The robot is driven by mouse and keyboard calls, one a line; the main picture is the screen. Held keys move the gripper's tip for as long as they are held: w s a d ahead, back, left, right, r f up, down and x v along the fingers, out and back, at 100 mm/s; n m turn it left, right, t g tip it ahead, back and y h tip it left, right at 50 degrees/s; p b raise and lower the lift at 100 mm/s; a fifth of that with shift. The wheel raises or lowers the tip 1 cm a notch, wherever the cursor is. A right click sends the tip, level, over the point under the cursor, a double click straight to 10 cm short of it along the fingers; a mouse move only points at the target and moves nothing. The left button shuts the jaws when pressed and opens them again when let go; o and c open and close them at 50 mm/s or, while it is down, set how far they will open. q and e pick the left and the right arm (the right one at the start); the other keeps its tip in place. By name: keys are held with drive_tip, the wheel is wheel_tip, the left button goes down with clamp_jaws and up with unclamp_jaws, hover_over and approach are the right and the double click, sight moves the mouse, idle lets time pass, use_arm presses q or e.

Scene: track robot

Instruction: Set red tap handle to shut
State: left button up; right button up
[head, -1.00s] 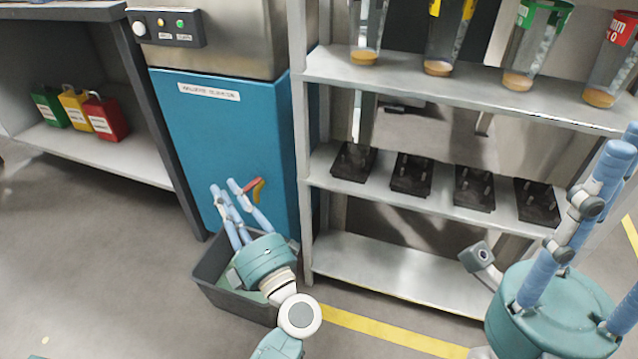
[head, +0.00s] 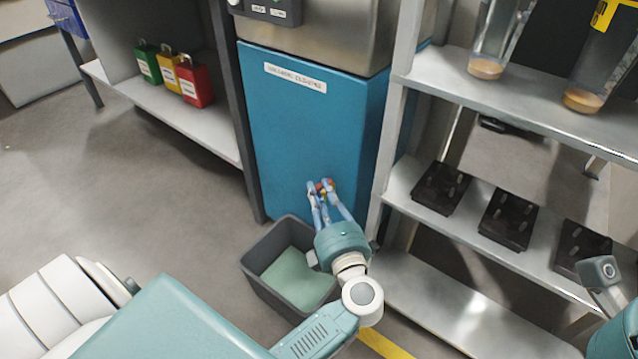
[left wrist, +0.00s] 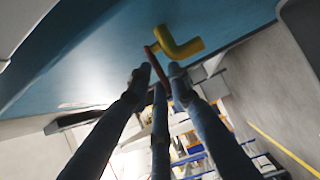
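The tap is on the front of the blue cabinet. In the left wrist view it has a yellow spout (left wrist: 182,46) and a thin red handle (left wrist: 157,64). My left gripper (head: 322,187) is at the tap in the head view, its fingers partly hiding it. In the left wrist view the left gripper (left wrist: 157,77) has its fingers apart, with the red handle reaching in between their tips. No firm grip on the handle shows.
A grey bin (head: 290,270) stands on the floor below the tap. The blue cabinet (head: 300,125) has a metal shelf rack (head: 440,225) close on its right. Green, yellow and red containers (head: 195,84) sit on a shelf at left. The floor at left is clear.

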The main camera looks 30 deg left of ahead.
use_arm(q)
drive_tip(key=shift+w+a, duration=0.15)
clamp_jaws()
